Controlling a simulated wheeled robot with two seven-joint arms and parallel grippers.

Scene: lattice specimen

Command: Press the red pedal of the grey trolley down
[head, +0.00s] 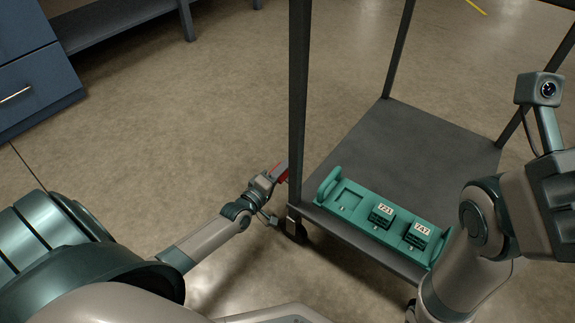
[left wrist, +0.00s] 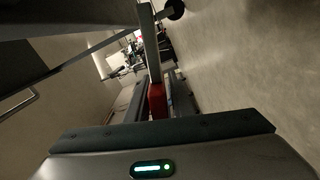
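The grey trolley's frame stands right of centre in the head view, with a dark post (head: 298,100) at its near left corner. The red pedal (head: 281,171) shows low beside this post, partly hidden by my left gripper (head: 271,176), which is right at it. In the left wrist view the red pedal (left wrist: 157,100) lies straight ahead, between the finger parts of my left gripper (left wrist: 156,108). I cannot tell whether the fingers touch it. My right arm is raised at the right edge; its hand (head: 552,195) is partly cut off and its fingertips are not clear.
The trolley's lower shelf (head: 400,135) carries a green tray (head: 340,200) with two dark labelled blocks, 721 (head: 381,215) and 747 (head: 418,234). A caster (head: 293,230) stands under the near corner. A blue cabinet (head: 40,80) is at the far left. The floor left of the trolley is clear.

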